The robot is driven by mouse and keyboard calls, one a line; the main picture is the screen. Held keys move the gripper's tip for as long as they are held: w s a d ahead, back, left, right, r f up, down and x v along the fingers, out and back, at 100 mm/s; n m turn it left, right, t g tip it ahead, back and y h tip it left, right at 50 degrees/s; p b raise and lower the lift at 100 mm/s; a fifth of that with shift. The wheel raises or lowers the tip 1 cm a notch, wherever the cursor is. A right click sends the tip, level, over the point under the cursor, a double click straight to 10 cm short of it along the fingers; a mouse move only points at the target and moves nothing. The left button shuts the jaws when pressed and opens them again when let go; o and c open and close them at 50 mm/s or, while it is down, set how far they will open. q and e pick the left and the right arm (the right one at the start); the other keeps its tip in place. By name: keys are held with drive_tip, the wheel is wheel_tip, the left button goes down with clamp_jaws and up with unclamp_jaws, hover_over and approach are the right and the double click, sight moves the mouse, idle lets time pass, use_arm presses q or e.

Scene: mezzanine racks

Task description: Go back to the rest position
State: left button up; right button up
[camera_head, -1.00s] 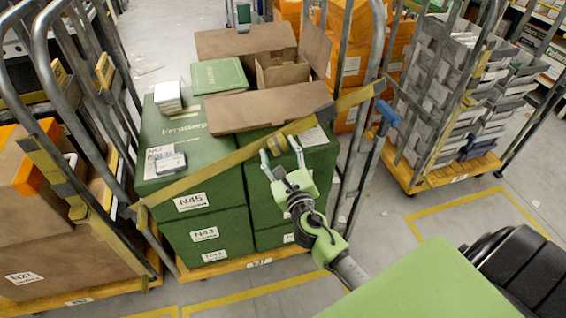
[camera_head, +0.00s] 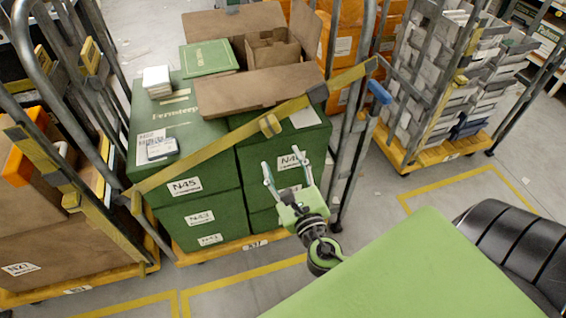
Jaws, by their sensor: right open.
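My right gripper (camera_head: 287,174) is green with pale fingers and points up the picture. It is open and empty, with its fingers apart. In the picture it lies in front of the right-hand stack of green boxes (camera_head: 262,198), below the yellow strap (camera_head: 232,143). Whether it touches the boxes cannot be told, but no strap is between its fingers. My left gripper is not in view.
A roll cage holds green boxes (camera_head: 185,187) with an open brown carton (camera_head: 238,93) on top. A cage of grey crates (camera_head: 440,80) stands right. Brown boxes (camera_head: 60,235) stand left.

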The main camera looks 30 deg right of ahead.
drive_tip(key=s+a+f+m+g+y+b, duration=0.1)
drive_tip(key=s+f+m+g, duration=0.3)
drive_tip(key=f, duration=0.9)
drive_tip(key=s+f+m+g+y+b, duration=0.15)
drive_tip(key=s+f+m, duration=0.35)
drive_tip(key=f, duration=0.7)
drive_tip(key=s+a+f+m+g, duration=0.15)
drive_tip(key=f+m+g, duration=0.4)
drive_tip(key=f, duration=0.75)
drive_tip(key=s+f+m+g, duration=0.2)
drive_tip(key=s+f+m, duration=0.5)
drive_tip(key=s, duration=0.3)
drive_tip(key=s+a+f+m+g+y+b, duration=0.1)
drive_tip(key=s+f+m, duration=0.5)
drive_tip(key=s, duration=0.3)
drive_tip(key=s+f+m+g, duration=0.2)
drive_tip(key=s+f+m, duration=0.5)
drive_tip(key=s, duration=0.3)
drive_tip(key=shift+s+a+f+m+g+b, duration=0.15)
drive_tip(key=shift+s+f+m+g+b, duration=0.15)
drive_tip(key=shift+f+m+b, duration=0.1)
